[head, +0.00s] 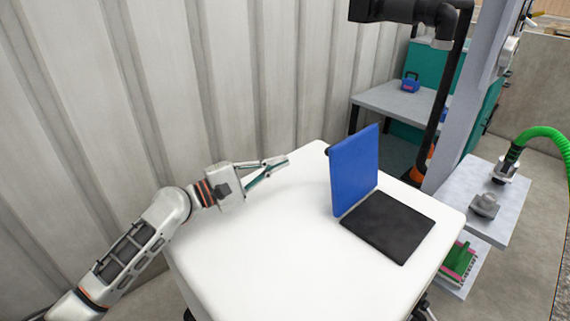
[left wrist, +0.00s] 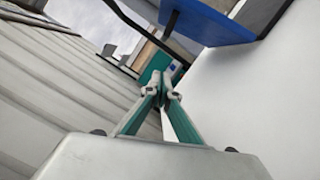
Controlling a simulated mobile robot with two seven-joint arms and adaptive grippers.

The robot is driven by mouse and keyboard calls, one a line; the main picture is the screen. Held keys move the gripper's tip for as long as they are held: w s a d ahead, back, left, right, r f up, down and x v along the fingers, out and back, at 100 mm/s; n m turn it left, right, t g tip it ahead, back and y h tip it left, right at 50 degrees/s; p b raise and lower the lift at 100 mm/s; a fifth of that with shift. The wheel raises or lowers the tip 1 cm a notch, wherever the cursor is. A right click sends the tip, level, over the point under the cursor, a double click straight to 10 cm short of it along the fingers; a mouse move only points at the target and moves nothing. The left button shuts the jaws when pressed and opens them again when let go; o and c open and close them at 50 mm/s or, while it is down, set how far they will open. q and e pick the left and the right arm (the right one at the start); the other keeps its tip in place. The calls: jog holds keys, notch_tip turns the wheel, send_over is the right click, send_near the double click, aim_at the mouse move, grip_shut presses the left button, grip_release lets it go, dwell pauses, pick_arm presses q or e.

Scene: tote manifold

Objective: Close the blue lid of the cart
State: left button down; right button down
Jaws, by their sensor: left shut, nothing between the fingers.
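The blue lid (head: 354,170) stands upright on the white cart (head: 250,265), along the left edge of a dark opening or panel (head: 388,226) in its top. In the left wrist view the blue lid (left wrist: 217,22) shows at the upper right, partly cut off by the frame. My left gripper (head: 284,160) is to the left of the lid, above the cart top and apart from the lid. Its fingers (left wrist: 168,80) are shut with nothing between them. My right gripper is in neither view.
A corrugated wall (head: 180,85) runs behind and left of the cart. A grey table (head: 400,102) with a small blue case (head: 410,83) stands behind. A grey shelf unit (head: 470,190) with a metal part (head: 485,204) and a green hose (head: 545,133) is at right. The cart top's left side is clear.

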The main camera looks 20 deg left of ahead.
pick_arm(q)
jog(key=w+d+r+p, duration=0.1)
jog(key=w+d+r, duration=0.1)
jog(key=w+d, duration=0.3)
jog(key=shift+d, duration=1.5)
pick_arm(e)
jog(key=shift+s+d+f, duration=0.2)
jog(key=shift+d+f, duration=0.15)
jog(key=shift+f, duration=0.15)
pick_arm(q)
jog(key=shift+r, duration=0.1)
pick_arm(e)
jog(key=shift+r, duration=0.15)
